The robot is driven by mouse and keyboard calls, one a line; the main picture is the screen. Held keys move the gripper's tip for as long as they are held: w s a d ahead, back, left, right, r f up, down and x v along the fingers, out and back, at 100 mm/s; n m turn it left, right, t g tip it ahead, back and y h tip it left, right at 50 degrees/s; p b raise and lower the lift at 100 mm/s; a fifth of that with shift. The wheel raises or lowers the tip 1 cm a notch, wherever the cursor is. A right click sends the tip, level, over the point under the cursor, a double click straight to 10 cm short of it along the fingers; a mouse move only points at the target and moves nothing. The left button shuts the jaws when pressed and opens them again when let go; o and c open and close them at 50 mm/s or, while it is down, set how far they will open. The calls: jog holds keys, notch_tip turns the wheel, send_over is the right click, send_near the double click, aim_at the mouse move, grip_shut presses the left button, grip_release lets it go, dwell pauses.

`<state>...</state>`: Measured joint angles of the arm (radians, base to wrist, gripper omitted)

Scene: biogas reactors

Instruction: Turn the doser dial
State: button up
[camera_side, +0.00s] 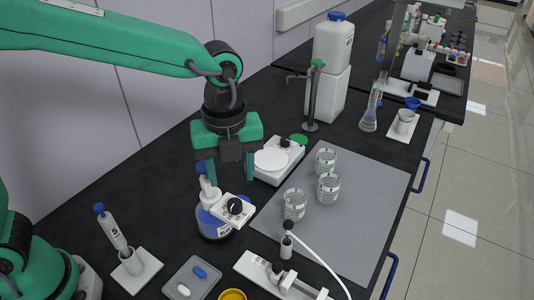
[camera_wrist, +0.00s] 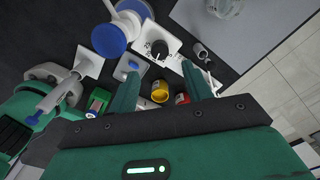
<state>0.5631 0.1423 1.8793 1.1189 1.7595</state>
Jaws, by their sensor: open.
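My gripper (camera_side: 228,178) is open and empty, pointing down above the doser. In the wrist view my two green fingers (camera_wrist: 160,72) stand apart with nothing between them. The fingers look apart from the dial; the exact height gap is hard to tell.
A white plate device (camera_side: 270,160) with its own black knob stands behind the doser. Several glass beakers (camera_side: 328,187) stand on a grey mat (camera_side: 350,215) to the right. A pipette in a stand (camera_side: 113,231), a grey tray (camera_side: 174,288) and a yellow cup (camera_side: 232,295) are in front.

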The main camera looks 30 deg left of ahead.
aim_at(234, 203)
dwell(0.4)
jog(key=shift+n, duration=0.8)
jog(key=shift+f, duration=0.15)
jog(key=shift+f, duration=3.75)
jog(key=c, duration=1)
